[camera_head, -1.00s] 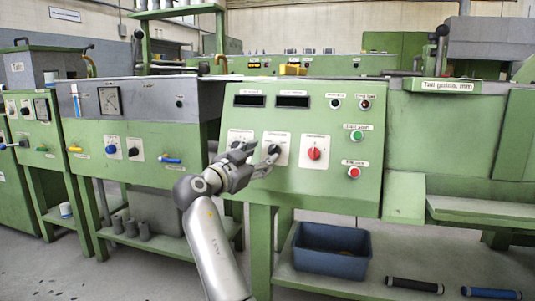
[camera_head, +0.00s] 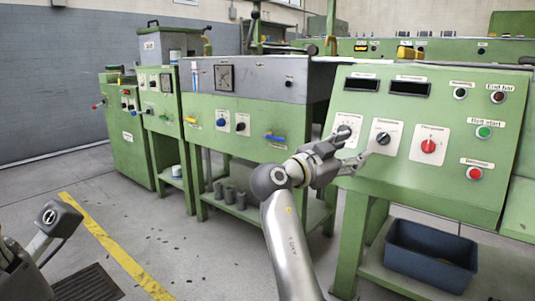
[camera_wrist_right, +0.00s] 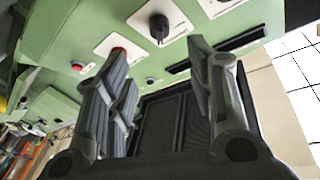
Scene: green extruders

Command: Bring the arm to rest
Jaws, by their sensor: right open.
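My right gripper (camera_head: 353,147) is open and empty, in front of the lower left of the green control panel (camera_head: 400,108). In the head view its fingers overlap the panel's left dial; whether they touch it I cannot tell. The black middle knob (camera_head: 383,138) and the red knob (camera_head: 428,146) are just right of the fingers. In the right wrist view the two spread fingers (camera_wrist_right: 165,85) have nothing between them, and a black knob (camera_wrist_right: 159,27) on a white plate shows beyond them. My left gripper is not seen.
A green machine with a grey top (camera_head: 262,82) stands left of the panel. A blue bin (camera_head: 431,254) sits on the low shelf beneath the panel. Grey cylinders (camera_head: 230,194) stand on the shelf at left.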

